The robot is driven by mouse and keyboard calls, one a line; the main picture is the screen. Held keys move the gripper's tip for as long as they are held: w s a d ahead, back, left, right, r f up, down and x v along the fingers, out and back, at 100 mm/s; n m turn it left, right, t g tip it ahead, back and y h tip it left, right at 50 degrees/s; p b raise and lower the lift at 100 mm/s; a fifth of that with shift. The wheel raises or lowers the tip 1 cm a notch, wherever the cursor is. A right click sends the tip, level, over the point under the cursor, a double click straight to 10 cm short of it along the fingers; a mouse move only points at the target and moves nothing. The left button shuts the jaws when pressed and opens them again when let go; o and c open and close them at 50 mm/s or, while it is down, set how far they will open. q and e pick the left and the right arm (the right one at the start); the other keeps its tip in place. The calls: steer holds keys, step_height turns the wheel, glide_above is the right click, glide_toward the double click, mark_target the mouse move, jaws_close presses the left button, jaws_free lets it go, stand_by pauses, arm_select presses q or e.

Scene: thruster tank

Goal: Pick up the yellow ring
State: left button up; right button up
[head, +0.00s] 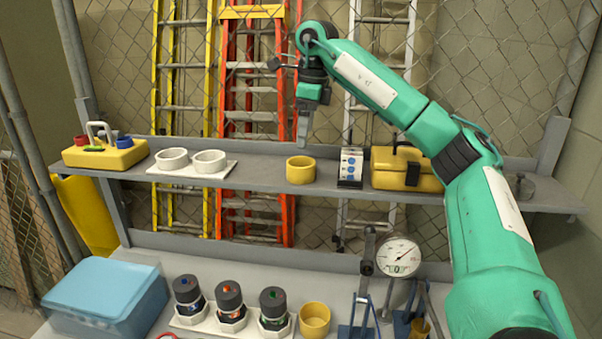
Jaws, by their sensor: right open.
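A yellow ring (300,170) stands on the upper grey shelf, near its middle. Another yellow ring-like or cup-shaped piece (314,320) stands on the lower bench, right of the black-capped thrusters. My right gripper (303,143) hangs pointing down just above the yellow ring on the shelf, in line with its rim. It is open and holds nothing; its fingers overlap from this angle. I cannot tell the exact gap between the fingertips and the ring. My left gripper is not in view.
The upper shelf (260,178) also bears two white rings (191,160) on a pad, a yellow caddy (105,151), a blue-dotted box (350,167) and a yellow toolbox (406,168). Below are a blue bin (106,297), several thrusters (229,303) and a dial gauge (398,257).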

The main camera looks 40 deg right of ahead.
mark_target(301, 163)
steer(key=f, duration=0.2)
steer(key=f+b, duration=0.1)
steer(key=shift+w+f, duration=0.2)
steer(key=shift+w, duration=0.05)
steer(key=shift+a+f, duration=0.15)
steer(key=shift+f, duration=0.5)
steer(key=shift+w+f+p, duration=0.1)
steer(key=shift+f+p, duration=0.25)
steer(key=f+p, duration=0.1)
steer(key=f, duration=0.2)
steer(key=shift+w+f+p, duration=0.15)
steer(key=shift+w+p, duration=0.05)
steer(key=shift+p, duration=0.15)
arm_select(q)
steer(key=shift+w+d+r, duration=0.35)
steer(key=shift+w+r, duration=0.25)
arm_select(e)
steer(key=shift+f, duration=0.45)
steer(key=shift+w, duration=0.1)
steer(key=shift+c, duration=0.4)
steer(key=c, duration=1)
